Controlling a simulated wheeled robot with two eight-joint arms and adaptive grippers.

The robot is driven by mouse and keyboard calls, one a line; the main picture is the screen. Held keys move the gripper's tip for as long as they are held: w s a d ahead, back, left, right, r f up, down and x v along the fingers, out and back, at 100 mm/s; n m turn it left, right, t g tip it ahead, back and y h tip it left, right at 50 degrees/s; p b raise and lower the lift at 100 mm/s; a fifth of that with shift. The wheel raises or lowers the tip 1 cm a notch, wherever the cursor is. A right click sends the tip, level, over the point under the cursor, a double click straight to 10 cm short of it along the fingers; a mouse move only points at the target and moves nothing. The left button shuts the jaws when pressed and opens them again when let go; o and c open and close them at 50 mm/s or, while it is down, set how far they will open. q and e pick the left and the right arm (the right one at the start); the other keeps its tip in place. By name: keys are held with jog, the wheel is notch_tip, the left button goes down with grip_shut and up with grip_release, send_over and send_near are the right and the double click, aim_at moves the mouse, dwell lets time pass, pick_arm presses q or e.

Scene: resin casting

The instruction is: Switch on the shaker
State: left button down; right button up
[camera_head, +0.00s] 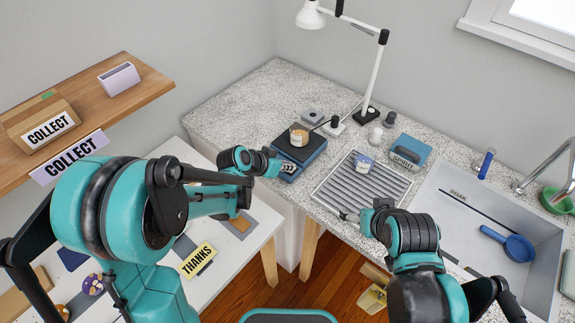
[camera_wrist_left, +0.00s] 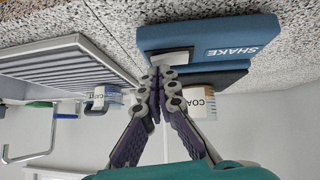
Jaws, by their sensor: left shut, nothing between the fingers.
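The blue shaker (camera_head: 309,153) stands on the speckled counter and has a dark top plate. In the left wrist view the shaker (camera_wrist_left: 205,38) appears upside down, with a SHAKE label and a pale panel on its front. A labelled cup (camera_head: 299,135) stands on the shaker; it also shows in the wrist view (camera_wrist_left: 200,100). My left gripper (camera_head: 281,167) is shut and empty, its fingertips at the shaker's front by the pale panel. Whether they touch is unclear. My right gripper (camera_head: 347,215) is by the rack's front edge; its jaws are too small to judge.
A ridged metal rack (camera_head: 350,187) with a second cup (camera_head: 363,163) lies right of the shaker.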

pick_arm(q)
jog(key=shift+d+f+b, duration=0.1)
jog(key=shift+f+b, duration=0.25)
jog(key=shift+f, duration=0.1)
jog(key=shift+s+r, duration=0.1)
jog(key=shift+r, duration=0.05)
jog(key=shift+w+a+r, duration=0.25)
jog(key=shift+w+a, duration=0.3)
jog(key=shift+a, duration=0.1)
jog(key=shift+p, duration=0.3)
